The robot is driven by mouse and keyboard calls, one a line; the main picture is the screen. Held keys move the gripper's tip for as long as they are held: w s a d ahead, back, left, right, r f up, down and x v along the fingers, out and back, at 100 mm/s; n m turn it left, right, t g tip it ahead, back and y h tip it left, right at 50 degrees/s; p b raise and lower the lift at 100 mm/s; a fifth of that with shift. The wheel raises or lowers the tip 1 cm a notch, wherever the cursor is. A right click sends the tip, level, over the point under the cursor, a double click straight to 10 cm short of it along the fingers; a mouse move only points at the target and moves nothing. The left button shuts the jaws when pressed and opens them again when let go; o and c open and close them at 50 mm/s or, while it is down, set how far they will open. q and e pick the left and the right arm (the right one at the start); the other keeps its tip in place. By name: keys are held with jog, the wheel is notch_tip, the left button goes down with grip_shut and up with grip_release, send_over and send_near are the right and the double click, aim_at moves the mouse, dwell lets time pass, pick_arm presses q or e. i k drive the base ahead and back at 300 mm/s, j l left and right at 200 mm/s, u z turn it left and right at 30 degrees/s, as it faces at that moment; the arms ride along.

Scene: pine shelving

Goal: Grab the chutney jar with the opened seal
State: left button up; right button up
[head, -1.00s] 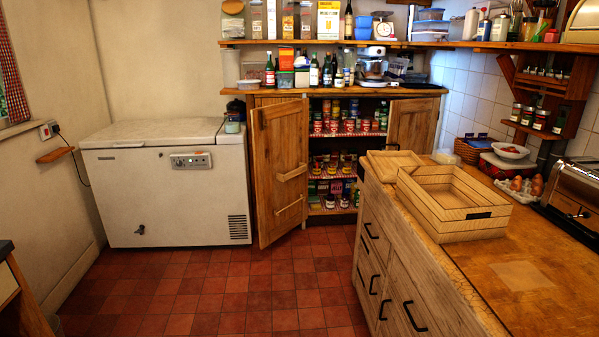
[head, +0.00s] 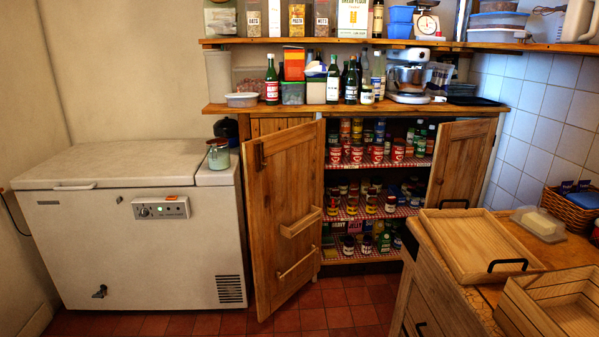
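The cupboard (head: 285,190) stands with both doors swung open. Small dark jars with pale labels stand on its lowest shelf, such as one jar (head: 348,246) near the middle. More small jars (head: 371,200) stand on the middle shelf among tins. Labels and seals are too small to read, so I cannot tell which jar is the chutney or which seal is opened. Neither of my grippers is in view.
The left cupboard door (head: 284,215) juts out towards me. The chest freezer (head: 120,240) stands left. A counter with a wooden tray (head: 478,243) and a wooden crate (head: 520,305) takes up the lower right. Red tiled floor (head: 320,312) lies clear before the cupboard.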

aim_at(372, 204)
jog(key=i+z, duration=0.1)
jog(key=i, duration=0.6)
jog(key=i+j+z, duration=0.1)
jog(key=i, duration=0.55)
jog(key=i+j+z, duration=0.1)
jog(key=i, duration=0.6)
